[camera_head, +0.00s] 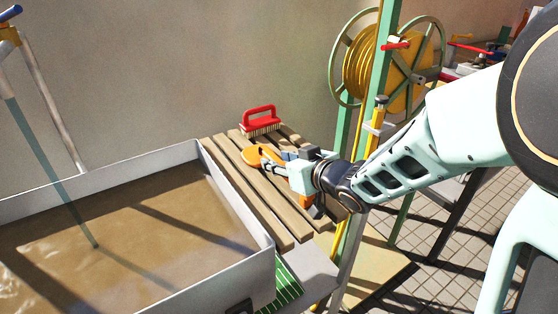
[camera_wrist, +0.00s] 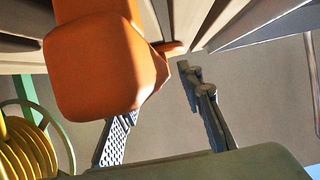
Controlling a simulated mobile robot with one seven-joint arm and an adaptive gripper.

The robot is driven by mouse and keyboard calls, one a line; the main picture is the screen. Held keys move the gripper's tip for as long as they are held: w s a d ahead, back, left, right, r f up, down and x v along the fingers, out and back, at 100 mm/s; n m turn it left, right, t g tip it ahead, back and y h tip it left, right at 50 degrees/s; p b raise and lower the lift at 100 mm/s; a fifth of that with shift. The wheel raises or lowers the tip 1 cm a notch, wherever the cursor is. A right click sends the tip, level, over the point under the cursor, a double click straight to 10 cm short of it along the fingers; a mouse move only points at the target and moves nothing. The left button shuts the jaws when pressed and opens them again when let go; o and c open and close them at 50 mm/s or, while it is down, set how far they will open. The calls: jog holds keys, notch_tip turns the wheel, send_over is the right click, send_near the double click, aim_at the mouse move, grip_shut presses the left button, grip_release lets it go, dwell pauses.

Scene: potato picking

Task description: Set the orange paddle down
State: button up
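The orange paddle (camera_head: 252,156) is at the wooden slatted table, with its round end just past my fingertips in the head view. I cannot tell whether it rests on the slats or is held slightly above them. In the wrist view its thick orange end (camera_wrist: 95,65) is large and close, covering part of my left finger. My gripper (camera_head: 284,162) is low over the slats, with its fingers around or beside the paddle. In the wrist view my gripper (camera_wrist: 165,72) has its right fingertip close to the orange, but the other fingertip is hidden, so its grip is unclear.
The slatted table (camera_head: 220,149) has a red-handled brush (camera_head: 260,122) at its back. A grey-walled basin of muddy water (camera_head: 240,225) stands to the left. A green post with a yellow hose reel (camera_head: 365,65) stands close to the right of my gripper.

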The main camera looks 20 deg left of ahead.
jog(key=shift+r, duration=0.25)
jog(key=p+v, duration=0.4)
jog(key=v, duration=0.6)
jog(key=shift+s+d+r, duration=0.15)
jog(key=shift+d+r, duration=0.15)
jog(key=shift+s+d+p, duration=0.3)
jog(key=shift+s+d, duration=0.1)
